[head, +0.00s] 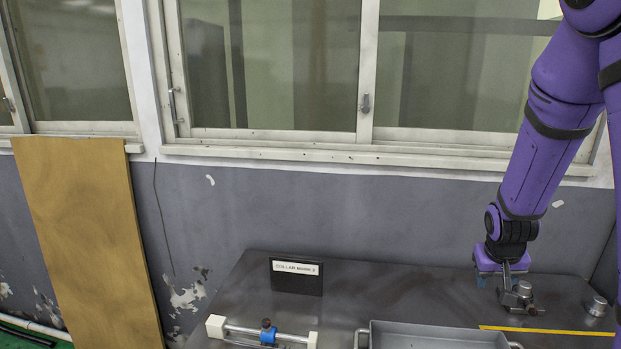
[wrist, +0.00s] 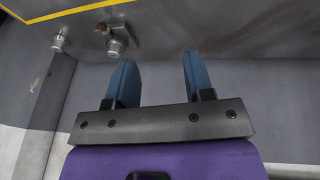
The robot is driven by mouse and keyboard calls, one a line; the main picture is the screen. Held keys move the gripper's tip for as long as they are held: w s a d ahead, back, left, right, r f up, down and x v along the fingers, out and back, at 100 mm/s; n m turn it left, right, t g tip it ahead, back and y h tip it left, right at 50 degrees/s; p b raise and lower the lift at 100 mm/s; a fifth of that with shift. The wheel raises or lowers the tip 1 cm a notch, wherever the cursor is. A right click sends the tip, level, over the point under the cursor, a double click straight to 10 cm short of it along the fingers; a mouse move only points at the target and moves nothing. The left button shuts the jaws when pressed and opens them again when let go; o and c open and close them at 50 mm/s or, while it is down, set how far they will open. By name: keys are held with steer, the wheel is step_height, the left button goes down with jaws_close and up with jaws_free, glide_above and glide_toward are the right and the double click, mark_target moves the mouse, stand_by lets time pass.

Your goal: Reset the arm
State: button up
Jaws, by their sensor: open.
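My purple arm reaches down from the upper right in the head view. My gripper (head: 493,280) is low over the back right of the dark metal table (head: 370,285). In the wrist view my gripper (wrist: 157,62) shows two blue fingers spread apart with nothing between them. A metal knob fitting (wrist: 117,46) lies just beyond the left finger in that view. The same fitting (head: 520,296) appears just below and right of the gripper in the head view; I cannot tell whether they touch.
A second small metal knob (head: 597,306) stands farther right. A yellow line (head: 545,331) crosses the table in front. A grey tray (head: 435,328), a rod fixture with a blue collar (head: 268,333) and a black labelled sign (head: 297,282) are left. A windowed wall (head: 400,205) closes the back.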

steer(key=s+a+r+n+t+y, duration=0.1)
steer(key=s+a+r, duration=0.6)
steer(key=s+r, duration=0.3)
steer(key=s+a+r+n+t+y, duration=0.1)
steer(key=s+a+r+n, duration=0.1)
steer(key=s+a+r, duration=0.5)
steer(key=s+r, duration=0.4)
steer(key=r, duration=0.2)
steer(key=shift+r+y, duration=0.4)
